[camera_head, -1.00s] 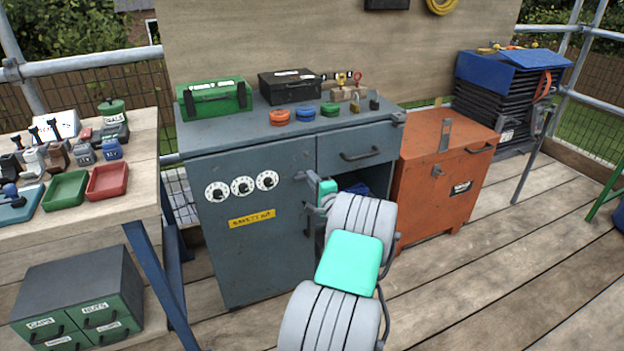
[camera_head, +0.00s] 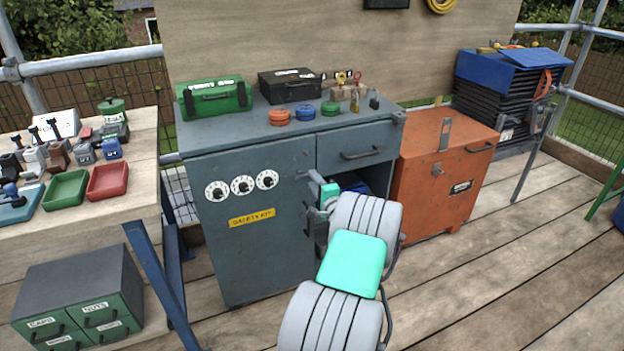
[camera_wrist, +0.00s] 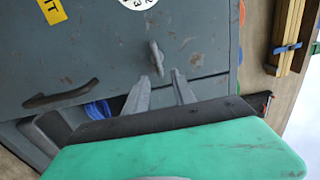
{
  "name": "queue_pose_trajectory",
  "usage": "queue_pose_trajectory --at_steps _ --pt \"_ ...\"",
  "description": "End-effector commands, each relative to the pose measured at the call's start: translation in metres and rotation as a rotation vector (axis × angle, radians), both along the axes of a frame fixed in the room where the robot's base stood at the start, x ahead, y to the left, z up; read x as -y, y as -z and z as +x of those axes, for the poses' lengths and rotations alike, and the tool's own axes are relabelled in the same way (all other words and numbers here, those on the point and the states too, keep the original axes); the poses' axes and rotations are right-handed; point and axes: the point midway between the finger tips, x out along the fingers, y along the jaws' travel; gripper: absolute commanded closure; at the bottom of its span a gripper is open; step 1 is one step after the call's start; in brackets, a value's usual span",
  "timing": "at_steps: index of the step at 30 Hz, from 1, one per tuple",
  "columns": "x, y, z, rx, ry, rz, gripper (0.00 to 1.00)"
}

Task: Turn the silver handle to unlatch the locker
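The grey locker (camera_head: 240,268) stands in the middle of the head view, with its door closed. Its small silver handle (camera_wrist: 156,56) sits near the door edge in the wrist view, and its lever points toward my fingers. In the head view it is a small grey shape at the door's upper right (camera_head: 302,175). My gripper (camera_wrist: 161,76) is open and empty. Its fingertips are close to the handle, one on each side of the lever's end; contact cannot be told. A dark door pull (camera_wrist: 60,95) is at left in the wrist view.
An orange cabinet (camera_head: 430,195) stands right of the locker. A drawer (camera_head: 357,148) and an open compartment with blue contents are beside the door. Cases, coloured lids and padlocks lie on top. A wooden bench (camera_head: 140,150) is at left.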

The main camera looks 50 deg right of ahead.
Motion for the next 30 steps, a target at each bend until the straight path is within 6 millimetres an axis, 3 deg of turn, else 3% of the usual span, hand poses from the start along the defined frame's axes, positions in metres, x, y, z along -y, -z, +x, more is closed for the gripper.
queue_pose_trajectory --at_steps 3,9,22,26,29,30 --pt "-0.012 -0.002 -0.024 0.000 0.005 0.001 0.69" --pt "-0.028 -0.002 -0.049 0.001 0.002 0.000 0.69" --pt "-0.031 -0.002 -0.050 -0.002 -0.003 -0.003 0.69" --pt "-0.055 -0.023 -0.020 -0.070 -0.079 -0.041 0.69" --pt "-0.105 -0.053 0.029 -0.203 -0.221 -0.115 0.69" --pt "-0.133 -0.066 0.049 -0.272 -0.292 -0.157 0.69"
